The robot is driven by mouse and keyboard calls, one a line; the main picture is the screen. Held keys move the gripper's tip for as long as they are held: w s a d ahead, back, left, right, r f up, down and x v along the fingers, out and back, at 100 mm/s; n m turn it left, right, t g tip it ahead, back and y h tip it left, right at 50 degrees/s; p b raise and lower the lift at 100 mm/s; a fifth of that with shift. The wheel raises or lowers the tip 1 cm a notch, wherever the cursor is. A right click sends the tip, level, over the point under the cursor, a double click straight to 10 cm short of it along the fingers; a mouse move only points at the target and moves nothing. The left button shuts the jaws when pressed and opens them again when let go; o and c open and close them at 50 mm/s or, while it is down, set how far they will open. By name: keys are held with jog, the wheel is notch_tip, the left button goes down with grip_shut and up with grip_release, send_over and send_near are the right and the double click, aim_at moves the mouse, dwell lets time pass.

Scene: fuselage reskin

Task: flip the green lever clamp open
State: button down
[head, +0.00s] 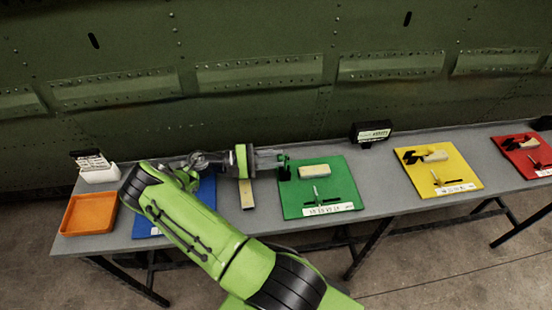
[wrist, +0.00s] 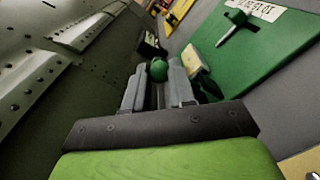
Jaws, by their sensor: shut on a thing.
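The green board (head: 340,204) lies on the grey table, with the green lever clamp (head: 285,172) at its back left corner. A pale block (head: 314,171) lies on the board to the right of the clamp. My gripper (head: 276,160) reaches in from the left at the clamp. In the wrist view, the clamp's round green knob (wrist: 158,70) sits between the fingertips of my gripper (wrist: 158,79), which is shut on it. The fingers hide most of the clamp's body, so I cannot tell the lever's angle.
The green riveted fuselage wall (head: 220,80) rises behind the table. A yellow board (head: 460,172) and a red board (head: 515,150) lie to the right. A blue board (head: 150,225) and an orange tray (head: 88,215) lie left. A small black display (head: 371,133) stands behind.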

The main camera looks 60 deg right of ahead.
dwell(0.3)
jog(key=c, duration=0.9)
grip_release()
jog(key=shift+c, duration=0.2)
jog(key=b+v, duration=0.2)
jog(key=v, duration=1.3)
jog(key=shift+w+a+f, duration=0.25)
jog(key=shift+w+a, duration=0.05)
